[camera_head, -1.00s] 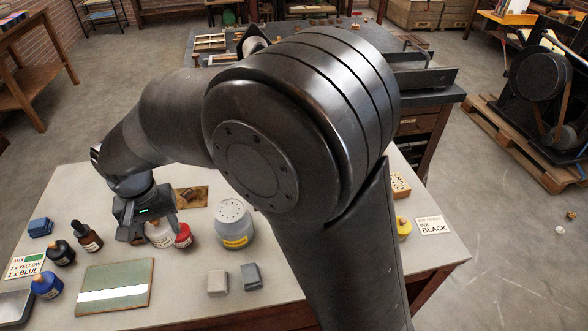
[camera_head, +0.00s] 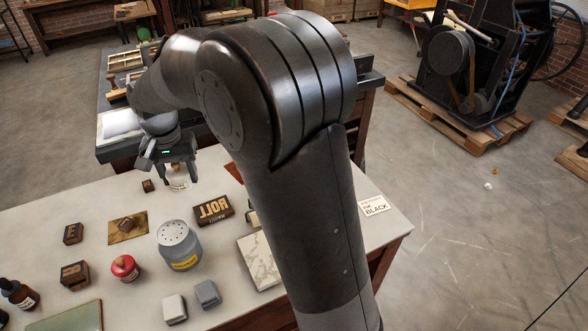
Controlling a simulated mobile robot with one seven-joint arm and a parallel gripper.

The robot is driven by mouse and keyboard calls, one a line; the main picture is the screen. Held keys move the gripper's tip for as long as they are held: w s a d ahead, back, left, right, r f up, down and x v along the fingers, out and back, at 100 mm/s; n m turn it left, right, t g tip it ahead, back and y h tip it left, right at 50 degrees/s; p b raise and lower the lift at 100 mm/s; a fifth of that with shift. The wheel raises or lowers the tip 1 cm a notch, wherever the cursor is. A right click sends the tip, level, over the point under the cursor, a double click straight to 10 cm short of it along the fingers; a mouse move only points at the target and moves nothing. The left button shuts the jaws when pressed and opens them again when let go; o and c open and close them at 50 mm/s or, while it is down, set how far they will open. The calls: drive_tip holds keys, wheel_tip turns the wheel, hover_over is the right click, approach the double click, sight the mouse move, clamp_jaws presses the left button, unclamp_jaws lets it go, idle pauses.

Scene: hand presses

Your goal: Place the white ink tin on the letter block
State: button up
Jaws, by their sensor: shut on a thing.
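My gripper (camera_head: 174,172) points down near the far edge of the table, in the head view. It is shut on the white ink tin (camera_head: 177,182), which shows small and pale below the fingers. Whether the tin touches the table is hard to tell. A dark wooden block with large pale letters (camera_head: 213,209) lies to the right of and nearer than the tin. Smaller dark wooden blocks with marks stand at the left (camera_head: 73,234), (camera_head: 75,275). Which one is the letter block is not certain.
A marbled slab (camera_head: 258,261) lies by my arm. A dark bottle (camera_head: 18,295) stands at left.

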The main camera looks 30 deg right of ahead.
drive_tip(key=w+d+m, duration=0.2)
drive_tip(key=d+m, duration=0.4)
drive_tip(key=d, duration=2.2)
drive_tip(key=s+d+m, duration=0.3)
drive_tip(key=s+d, duration=0.3)
drive_tip(key=d, duration=0.6)
drive_tip(key=s+d+m, duration=0.3)
drive_tip(key=s+d, duration=0.2)
drive_tip(key=d, duration=0.7)
drive_tip(key=w+a+f, duration=0.2)
drive_tip(key=w+f, duration=0.1)
drive_tip(key=f, duration=0.1)
drive_tip(key=w+a+f, duration=0.2)
drive_tip(key=w+f, duration=0.1)
drive_tip(key=f, duration=0.1)
drive_tip(key=w+a+f, duration=0.2)
drive_tip(key=w+f, duration=0.1)
drive_tip(key=w, duration=0.1)
drive_tip(key=shift+f, duration=0.4)
drive_tip(key=shift+w+f, duration=0.1)
drive_tip(key=shift+f, duration=2)
drive_tip(key=shift+f, duration=0.1)
